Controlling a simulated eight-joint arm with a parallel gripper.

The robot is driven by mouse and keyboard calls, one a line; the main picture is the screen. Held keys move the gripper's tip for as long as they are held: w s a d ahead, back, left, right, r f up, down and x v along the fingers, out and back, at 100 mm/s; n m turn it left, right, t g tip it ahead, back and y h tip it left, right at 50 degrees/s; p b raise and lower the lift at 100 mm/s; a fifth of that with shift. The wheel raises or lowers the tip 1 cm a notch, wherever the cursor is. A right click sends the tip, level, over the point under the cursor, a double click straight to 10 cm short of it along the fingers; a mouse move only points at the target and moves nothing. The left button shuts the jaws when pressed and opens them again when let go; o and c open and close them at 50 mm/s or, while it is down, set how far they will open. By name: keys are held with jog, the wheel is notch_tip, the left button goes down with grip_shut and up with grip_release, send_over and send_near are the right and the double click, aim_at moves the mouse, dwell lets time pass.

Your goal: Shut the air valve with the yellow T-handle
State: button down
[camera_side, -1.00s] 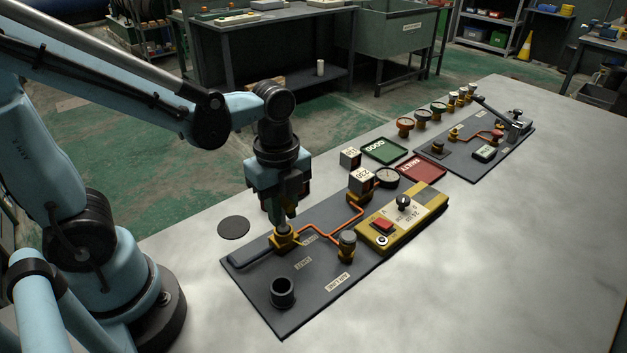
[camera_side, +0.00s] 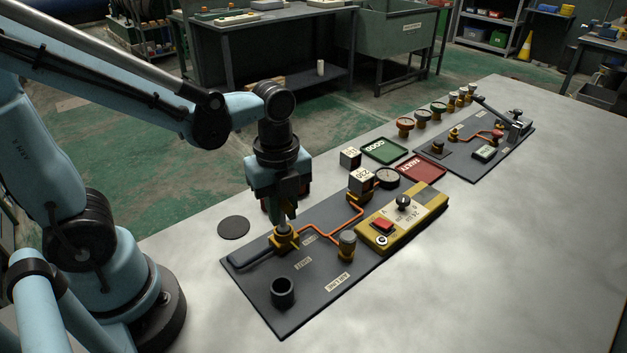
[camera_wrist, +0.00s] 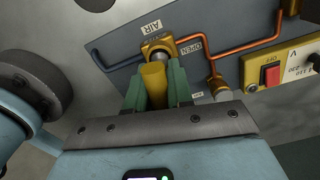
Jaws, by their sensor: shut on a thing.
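The yellow T-handle (camera_wrist: 153,86) stands between my gripper's green fingers (camera_wrist: 157,88) in the wrist view, and they are shut on it. The brass air valve body (camera_wrist: 158,46) is just beyond it, on the pipe line, with labels AIR and OPEN beside it. In the side view my gripper (camera_side: 285,221) points straight down over the valve (camera_side: 284,240) at the panel's left end. The fingers hide most of the handle there, so its exact angle is hard to tell.
The dark panel (camera_side: 300,290) carries orange pipe (camera_side: 330,233), a grey-capped fitting (camera_side: 347,243), a black socket (camera_side: 282,291) and a yellow meter box (camera_side: 402,217). Numbered cubes, a gauge, green tray (camera_side: 386,151) and red tray (camera_side: 422,168) lie behind. The right side of the table is clear.

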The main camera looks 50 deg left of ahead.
jog(key=shift+r, duration=0.15)
jog(key=shift+r, duration=2.1)
jog(key=shift+d, duration=0.1)
